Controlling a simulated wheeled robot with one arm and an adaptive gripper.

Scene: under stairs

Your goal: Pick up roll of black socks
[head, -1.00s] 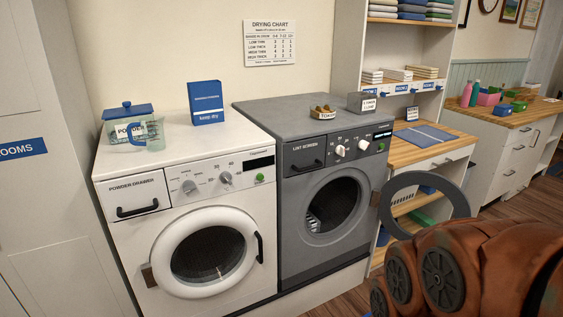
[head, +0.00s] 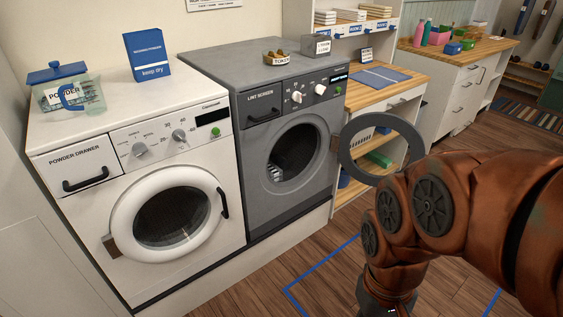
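I see no roll of black socks in the head view. The grey dryer (head: 262,215) has its round door (head: 408,138) swung open to the right, and its dark drum opening (head: 292,153) shows. My copper-coloured arm fills the lower right of the view, in front of the shelf unit. My gripper is not clearly seen; only a dark part shows at the bottom edge below the arm.
A white washer (head: 72,225) with its door closed stands left of the dryer. A powder tub (head: 48,90), a jug (head: 83,97) and a blue box (head: 147,56) stand on it. A wooden-topped shelf unit (head: 408,78) is right of the dryer. Blue tape (head: 325,262) marks the wooden floor.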

